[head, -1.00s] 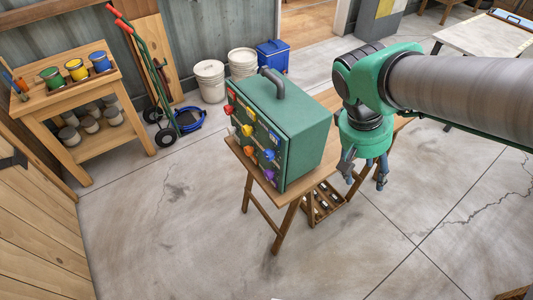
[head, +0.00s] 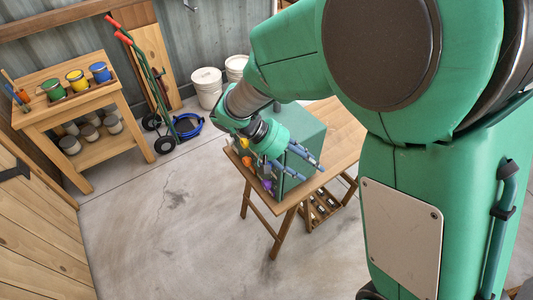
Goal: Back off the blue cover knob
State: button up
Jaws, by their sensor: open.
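The green box (head: 304,122) with coloured knobs on its front panel stands on a small wooden table. My gripper (head: 312,172) is in front of the box, its fingers apart and pointing to the right across the box's lower front corner. It holds nothing that I can see. An orange knob (head: 247,161) and a purple knob (head: 267,185) show below and left of the gripper. A yellow knob (head: 244,143) shows beside the wrist. The blue cover knob is not clearly visible; my gripper and wrist hide much of the panel. I cannot tell whether the fingers touch the box.
The wooden table (head: 343,125) has bare top to the right of the box. A crate of bottles (head: 320,206) sits beneath it. A shelf bench with paint cans (head: 77,80), a hand truck (head: 140,75) and white buckets (head: 207,86) stand behind. Floor in front is clear.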

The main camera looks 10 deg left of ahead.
jog(key=a+f+n+t+h+p, duration=0.1)
jog(key=a+f+n+t+p, duration=0.2)
jog(key=a, duration=0.9)
jog(key=a+f+n+t+h+p, duration=0.2)
jog(key=a+f+n+t+p, duration=0.2)
jog(key=a+f+t, duration=0.5)
jog(key=a+f+n, duration=0.2)
jog(key=a+f, duration=0.1)
jog(key=f, duration=0.2)
jog(key=shift+s+a+f, duration=0.15)
jog(key=shift+a+f, duration=0.05)
jog(key=shift+a, duration=0.05)
jog(key=shift+d, duration=0.1)
jog(key=p+x, duration=0.2)
jog(key=x, duration=1.1)
jog(key=shift+w+d, duration=0.25)
jog(key=shift+d, duration=0.05)
jog(key=c, duration=1)
jog(key=o, duration=1)
